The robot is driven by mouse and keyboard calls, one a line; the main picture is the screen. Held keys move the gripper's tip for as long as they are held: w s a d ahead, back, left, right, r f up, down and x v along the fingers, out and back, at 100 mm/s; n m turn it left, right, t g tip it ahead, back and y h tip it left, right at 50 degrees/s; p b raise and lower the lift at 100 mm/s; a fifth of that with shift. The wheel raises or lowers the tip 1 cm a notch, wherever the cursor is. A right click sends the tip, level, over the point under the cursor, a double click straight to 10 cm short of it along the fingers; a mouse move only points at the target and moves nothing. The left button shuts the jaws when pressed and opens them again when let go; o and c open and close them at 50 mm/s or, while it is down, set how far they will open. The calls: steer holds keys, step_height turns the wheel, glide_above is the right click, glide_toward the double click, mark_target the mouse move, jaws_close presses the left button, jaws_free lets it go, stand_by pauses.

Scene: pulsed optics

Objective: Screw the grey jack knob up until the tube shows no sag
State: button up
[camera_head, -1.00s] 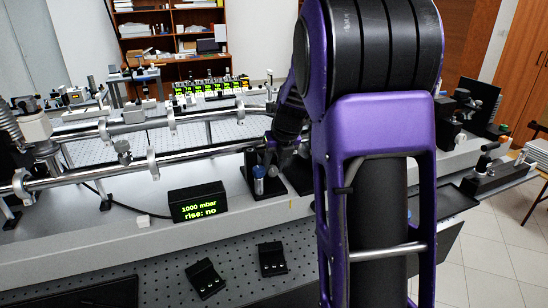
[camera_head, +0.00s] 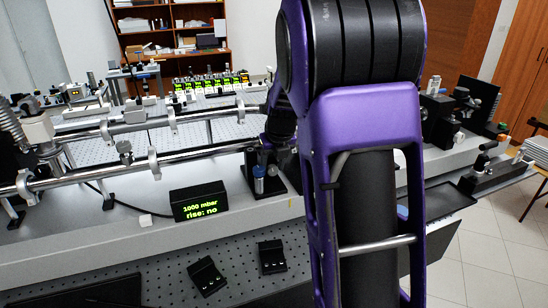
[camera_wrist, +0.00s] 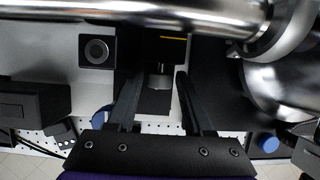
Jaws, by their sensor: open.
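The steel tube (camera_wrist: 120,12) crosses the top of the wrist view. In the head view the tube (camera_head: 190,155) runs from the left to the black stand under my arm. My gripper (camera_wrist: 160,76) is open, with one black finger on each side of a small grey metal knob (camera_wrist: 161,82). The knob sits by a black block below the tube, and I see a gap on both sides of it. A short yellow line (camera_wrist: 173,38) shows beside the tube. In the head view my arm hides most of the gripper and the knob's surroundings.
Blue knobs (camera_wrist: 102,114) and (camera_wrist: 267,142) lie to either side of my fingers. A black display (camera_head: 199,202) reads "1000 mbar" and "rise: no". A second tube (camera_head: 190,119) runs behind. Two small black blocks stand on the perforated lower board (camera_head: 235,262).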

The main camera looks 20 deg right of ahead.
steer(key=v, duration=1.7)
steer(key=shift+s, duration=0.15)
steer(key=d+f+m+y+b, duration=0.1)
steer(key=d+f+y+b, duration=0.1)
steer(key=d+y, duration=0.55)
steer(key=shift+h, duration=0.95)
steer(key=b+x, duration=0.1)
steer(key=x, duration=0.4)
steer(key=b+x, duration=0.1)
steer(key=x, duration=0.5)
steer(key=d+b+x, duration=0.1)
steer(key=x, duration=0.4)
steer(key=shift+a+f, duration=0.1)
steer(key=shift+f, duration=0.35)
jaws_close()
